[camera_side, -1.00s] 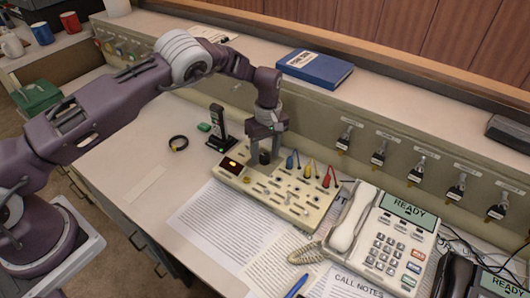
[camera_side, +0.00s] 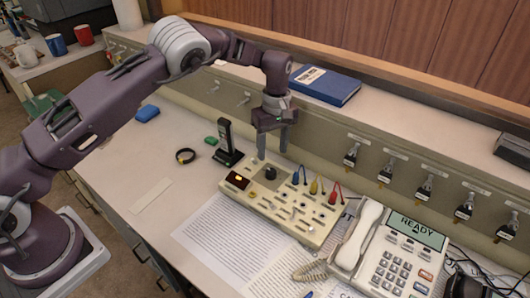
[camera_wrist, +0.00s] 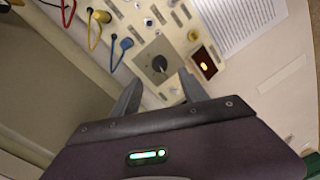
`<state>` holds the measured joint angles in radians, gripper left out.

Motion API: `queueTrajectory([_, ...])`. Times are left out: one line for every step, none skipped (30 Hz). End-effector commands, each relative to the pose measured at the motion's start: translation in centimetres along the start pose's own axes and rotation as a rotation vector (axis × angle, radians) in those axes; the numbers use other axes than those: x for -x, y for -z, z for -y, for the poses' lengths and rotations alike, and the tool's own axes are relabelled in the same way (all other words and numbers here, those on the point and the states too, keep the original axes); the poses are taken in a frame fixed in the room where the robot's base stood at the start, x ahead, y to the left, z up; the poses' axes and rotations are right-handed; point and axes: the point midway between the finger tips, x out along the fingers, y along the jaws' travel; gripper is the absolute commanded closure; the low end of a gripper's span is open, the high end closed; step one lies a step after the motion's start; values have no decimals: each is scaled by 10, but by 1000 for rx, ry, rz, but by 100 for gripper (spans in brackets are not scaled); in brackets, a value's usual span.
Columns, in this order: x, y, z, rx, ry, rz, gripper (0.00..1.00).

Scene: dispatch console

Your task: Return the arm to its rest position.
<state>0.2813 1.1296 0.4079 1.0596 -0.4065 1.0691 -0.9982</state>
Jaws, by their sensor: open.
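My gripper (camera_side: 270,143) is open and empty above the back edge of the cream switch panel (camera_side: 312,230) in the side view. Its fingers point down, with a black knob (camera_side: 271,172) just below them. In the wrist view my gripper (camera_wrist: 160,95) shows its two fingers spread apart. The black knob (camera_wrist: 158,63) with its pale pointer lies beyond the fingertips, clear of them. A small dark display with a lit orange mark (camera_wrist: 205,64) is beside the knob on the panel.
Blue, yellow and red plugs (camera_side: 314,187) stand in the panel. A black handset in a stand (camera_side: 227,144) is left of my gripper. A blue book (camera_side: 325,85) lies on the shelf behind. A desk phone (camera_side: 395,255) is at right. The left desk is mostly clear.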

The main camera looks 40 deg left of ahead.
Motion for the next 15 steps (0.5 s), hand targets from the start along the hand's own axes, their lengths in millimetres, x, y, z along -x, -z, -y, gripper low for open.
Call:
queueTrajectory([21,3,2,-9,-22,2,48])
queueTrajectory([39,5,6,-25,-40,6,48])
queueTrajectory([68,6,15,-54,-70,11,48])
queueTrajectory([92,6,24,-83,-93,14,48])
queueTrajectory([117,5,36,-117,-118,16,48])
queueTrajectory([148,2,54,-171,-154,14,48])
queueTrajectory([169,-1,68,-213,-178,9,48])
queueTrajectory([189,-6,84,-258,-202,4,48])
queueTrajectory([213,-12,107,-320,-233,-10,48])
queueTrajectory([228,-18,125,-368,-255,-24,48])
queueTrajectory([242,-25,144,-420,-276,-40,48])
queueTrajectory([257,-35,170,-489,-300,-66,48])
queueTrajectory([266,-43,190,-542,-317,-89,48])
queueTrajectory([273,-51,210,-596,-331,-116,48])
queueTrajectory([279,-62,236,-669,-347,-156,48])
